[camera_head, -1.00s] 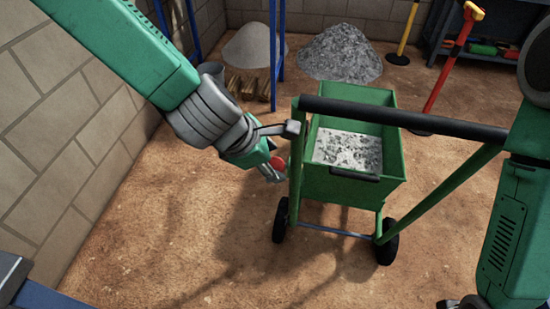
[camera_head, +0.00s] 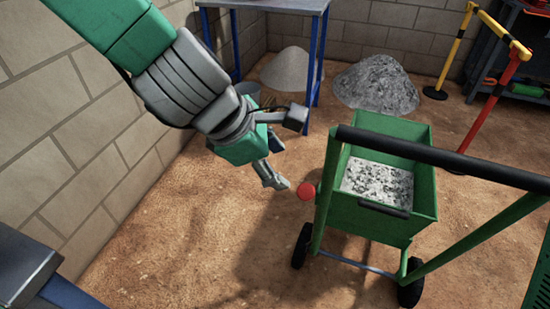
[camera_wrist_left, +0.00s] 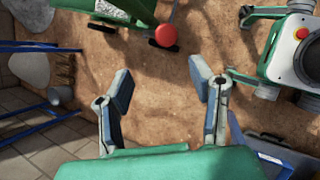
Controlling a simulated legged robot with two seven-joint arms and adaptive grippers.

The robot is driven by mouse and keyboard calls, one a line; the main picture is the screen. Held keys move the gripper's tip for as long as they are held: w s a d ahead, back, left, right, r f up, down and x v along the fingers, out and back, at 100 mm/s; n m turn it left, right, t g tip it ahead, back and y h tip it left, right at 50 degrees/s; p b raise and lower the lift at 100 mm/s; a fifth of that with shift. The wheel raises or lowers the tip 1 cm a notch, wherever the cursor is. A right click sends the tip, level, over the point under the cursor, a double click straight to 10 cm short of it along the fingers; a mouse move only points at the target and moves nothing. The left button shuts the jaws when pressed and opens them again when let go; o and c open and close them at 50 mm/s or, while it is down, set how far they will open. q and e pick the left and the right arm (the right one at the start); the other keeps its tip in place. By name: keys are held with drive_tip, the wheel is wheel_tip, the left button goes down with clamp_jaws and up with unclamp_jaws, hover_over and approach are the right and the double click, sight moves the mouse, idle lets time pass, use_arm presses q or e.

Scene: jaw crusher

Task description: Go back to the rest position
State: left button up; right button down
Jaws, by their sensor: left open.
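My left arm comes in from the upper left. Its gripper (camera_head: 273,174) is above the dirt floor, left of the green cart (camera_head: 385,222), with fingers pointing down. In the left wrist view the two fingers of the gripper (camera_wrist_left: 160,85) are spread wide with nothing between them. A red round knob (camera_head: 306,191) is at the cart's left side, just right of the gripper and apart from it. The knob also shows in the left wrist view (camera_wrist_left: 166,35), beyond the fingertips. My right gripper is out of view.
The cart's black handle bar (camera_head: 450,160) crosses the right side, and grey gravel (camera_head: 378,180) lies in its bin. A block wall (camera_head: 60,130) stands close on the left. A blue-legged table (camera_head: 318,50) and gravel piles (camera_head: 376,86) are at the back.

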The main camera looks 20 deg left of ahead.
use_arm(q)
drive_tip(key=shift+s+r, duration=0.1)
drive_tip(key=shift+r, duration=0.15)
idle(0.3)
drive_tip(key=s+a+f+m+g+y+p, duration=0.1)
drive_tip(key=s+a+f+m+y+p, duration=0.15)
drive_tip(key=a+f+m, duration=0.35)
drive_tip(key=s+a+f+m+g+y+p, duration=0.1)
drive_tip(key=s+a+f+m, duration=0.25)
drive_tip(key=f, duration=0.55)
drive_tip(key=s+a+f+m+g+p, duration=0.2)
drive_tip(key=s+a+f+m, duration=0.5)
drive_tip(key=s+f+m, duration=0.3)
drive_tip(key=s+m, duration=0.2)
drive_tip(key=m, duration=0.1)
drive_tip(key=shift+s+f+y, duration=0.15)
drive_tip(key=shift+s+y, duration=0.05)
drive_tip(key=shift+y, duration=0.15)
